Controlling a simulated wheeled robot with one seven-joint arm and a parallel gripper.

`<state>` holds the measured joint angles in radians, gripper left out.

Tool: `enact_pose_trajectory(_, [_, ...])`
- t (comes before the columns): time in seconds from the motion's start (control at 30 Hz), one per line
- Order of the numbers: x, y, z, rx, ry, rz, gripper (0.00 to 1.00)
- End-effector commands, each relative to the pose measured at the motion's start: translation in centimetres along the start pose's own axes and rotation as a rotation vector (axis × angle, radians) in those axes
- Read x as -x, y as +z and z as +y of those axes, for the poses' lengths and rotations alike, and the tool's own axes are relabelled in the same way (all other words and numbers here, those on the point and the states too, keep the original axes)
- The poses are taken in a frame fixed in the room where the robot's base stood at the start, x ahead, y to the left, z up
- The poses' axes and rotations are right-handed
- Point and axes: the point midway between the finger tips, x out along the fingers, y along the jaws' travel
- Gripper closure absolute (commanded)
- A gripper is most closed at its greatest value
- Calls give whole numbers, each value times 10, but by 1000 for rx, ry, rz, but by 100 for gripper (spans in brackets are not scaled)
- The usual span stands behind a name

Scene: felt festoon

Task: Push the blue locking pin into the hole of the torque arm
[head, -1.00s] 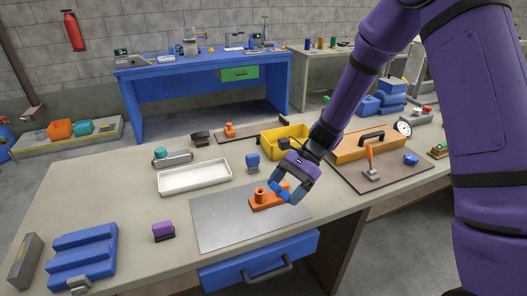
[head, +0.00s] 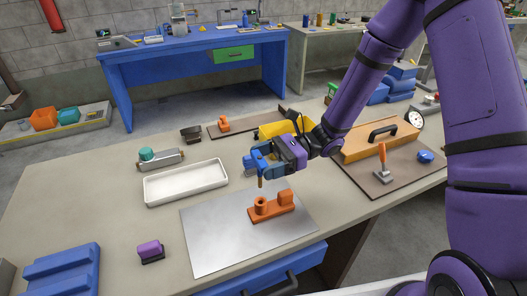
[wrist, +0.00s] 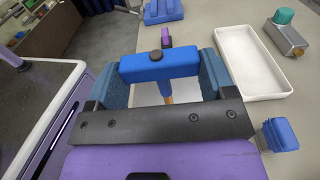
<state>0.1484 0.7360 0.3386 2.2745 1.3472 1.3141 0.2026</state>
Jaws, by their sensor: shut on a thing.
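The blue locking pin (wrist: 160,67) is a blue crossbar head with a dark button on top and a brass-coloured shank below. My gripper (head: 262,158) is shut on its head, between both jaws in the wrist view. In the head view the shank (head: 260,182) points down, with its tip apart from and above the torque arm. The orange torque arm (head: 272,211) lies on a grey metal sheet, with a round hollow boss (head: 261,204) at its left and a block at its right. The shank hangs roughly over the boss; exact alignment cannot be told. In the wrist view the torque arm is hidden.
The metal sheet (head: 215,240) is otherwise clear. A white tray (head: 186,183) lies left of my gripper. A blue block (wrist: 280,135) stands beside the gripper. A purple-topped item (head: 150,250) is at front left. An orange box (head: 365,150) and clamp board are right.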

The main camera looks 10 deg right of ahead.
Motion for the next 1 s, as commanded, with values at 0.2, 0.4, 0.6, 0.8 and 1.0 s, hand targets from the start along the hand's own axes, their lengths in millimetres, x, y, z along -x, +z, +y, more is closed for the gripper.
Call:
enact_pose_trajectory(0.2, [0,0,0,0,0,-2,49])
enact_pose_trajectory(0.4, [1,-1,0,0,2,-2,49])
enact_pose_trajectory(0.6, [0,-16,0,-1,2,-3,49])
enact_pose_trajectory(0.8, [-2,-34,0,-2,2,-2,49])
enact_pose_trajectory(1.0, [-2,-44,0,-1,2,-2,49])
